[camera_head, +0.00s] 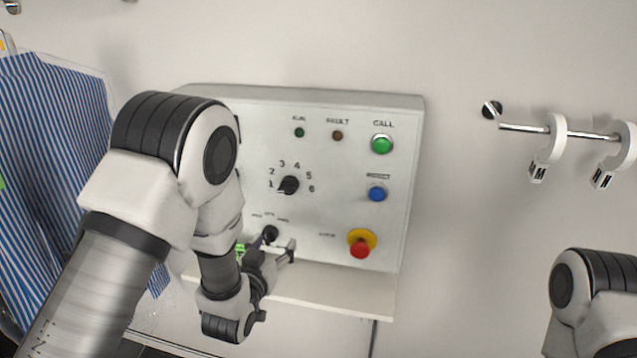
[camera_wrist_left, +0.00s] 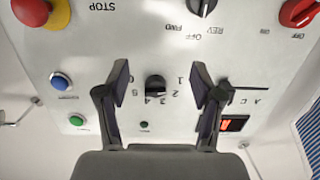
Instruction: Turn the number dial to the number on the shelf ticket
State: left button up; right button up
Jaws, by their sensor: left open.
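The number dial (camera_head: 289,185) is a black knob on the white control panel, ringed by the numbers 1 to 6. Its pointer seems to face 1, but it is small. In the left wrist view the dial (camera_wrist_left: 156,85) appears upside down between the fingers. My left gripper (camera_head: 280,246) is open and empty in front of the panel, below the dial in the head view; its fingers also show in the left wrist view (camera_wrist_left: 160,72). I cannot make out a readable shelf ticket; a small green patch (camera_head: 240,249) is partly hidden by my left arm. My right gripper is out of view.
A lower selector knob (camera_head: 270,233), a red stop button (camera_head: 360,248), a blue button (camera_head: 377,194) and a green button (camera_head: 381,144) are on the panel. A white shelf (camera_head: 335,288) juts out below. A striped garment (camera_head: 50,150) hangs left; a rail (camera_head: 525,128) is right.

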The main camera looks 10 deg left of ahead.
pick_arm(q)
jog(key=t, duration=0.1)
send_near(286, 191)
jog(key=w, duration=0.2)
jog(key=w+p, duration=0.3)
jog(key=w, duration=0.4)
jog(key=shift+w+d+p, duration=0.1)
jog(key=shift+w+p, duration=0.05)
jog(key=shift+p, duration=0.2)
jog(key=shift+w+d+f, duration=0.1)
jog(key=shift+w+d, duration=0.05)
jog(key=shift+w, duration=0.15)
jog(key=shift+a+f, duration=0.1)
jog(key=shift+a, duration=0.25)
jog(key=c, duration=0.6)
jog(key=shift+w+d, duration=0.1)
jog(key=c, duration=0.5)
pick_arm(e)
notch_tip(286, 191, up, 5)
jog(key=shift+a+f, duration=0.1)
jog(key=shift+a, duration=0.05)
